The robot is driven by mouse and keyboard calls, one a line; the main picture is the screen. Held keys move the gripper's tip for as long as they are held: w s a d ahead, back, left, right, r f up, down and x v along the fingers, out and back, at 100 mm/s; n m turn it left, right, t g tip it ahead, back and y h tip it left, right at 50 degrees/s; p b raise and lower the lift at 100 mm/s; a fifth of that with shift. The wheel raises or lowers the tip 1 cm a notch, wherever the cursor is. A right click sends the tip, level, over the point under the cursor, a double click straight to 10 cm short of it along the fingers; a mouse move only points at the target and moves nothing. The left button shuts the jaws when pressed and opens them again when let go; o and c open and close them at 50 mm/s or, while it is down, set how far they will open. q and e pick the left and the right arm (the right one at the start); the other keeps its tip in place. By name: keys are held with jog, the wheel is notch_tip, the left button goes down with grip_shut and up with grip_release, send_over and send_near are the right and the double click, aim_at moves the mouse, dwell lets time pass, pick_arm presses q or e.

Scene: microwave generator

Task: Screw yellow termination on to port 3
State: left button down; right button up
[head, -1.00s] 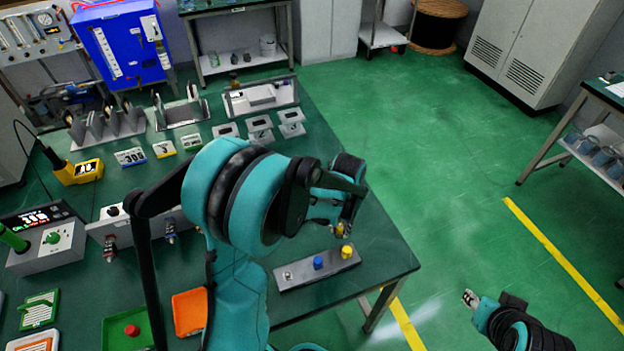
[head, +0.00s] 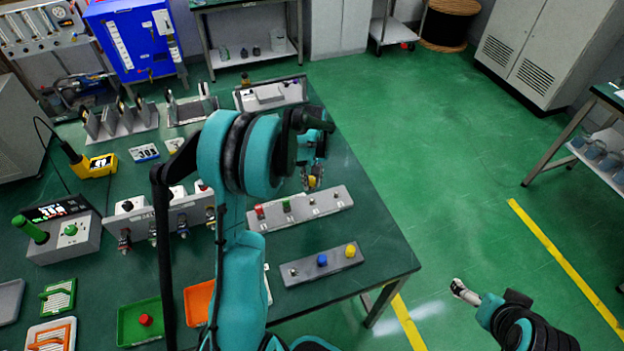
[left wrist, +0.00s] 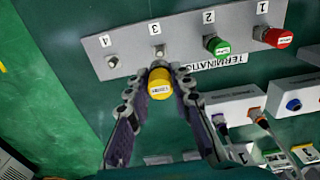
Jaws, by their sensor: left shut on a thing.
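My left gripper (head: 313,182) is shut on a yellow termination (left wrist: 159,84), which also shows between its fingertips in the head view (head: 312,182). In the left wrist view, the termination is just below port 3 (left wrist: 161,51) on the grey termination panel (left wrist: 137,43). I cannot tell whether it touches the port. Port 4 (left wrist: 113,62) is bare. A green termination (left wrist: 216,45) sits on port 2 and a red one (left wrist: 272,37) on port 1. My right gripper (head: 463,292) is off the table, over the floor; its finger opening is unclear.
A grey holder (head: 300,275) near the table's front edge carries a blue cap (head: 322,260) and another yellow cap (head: 350,250). A grey unit with connectors (head: 140,223) stands left of the panel. Green and orange trays lie at the front left.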

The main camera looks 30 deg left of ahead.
aim_at(312, 200)
pick_arm(q)
jog(key=shift+f, duration=0.15)
jog(key=shift+f+b, duration=1.9)
jog(key=shift+f, duration=0.9)
dwell(0.3)
jog(key=shift+f+b, duration=0.55)
jog(key=shift+b, duration=0.15)
jog(key=c, duration=1.3)
grip_release()
jog(key=shift+o, duration=0.2)
jog(key=shift+r, duration=0.1)
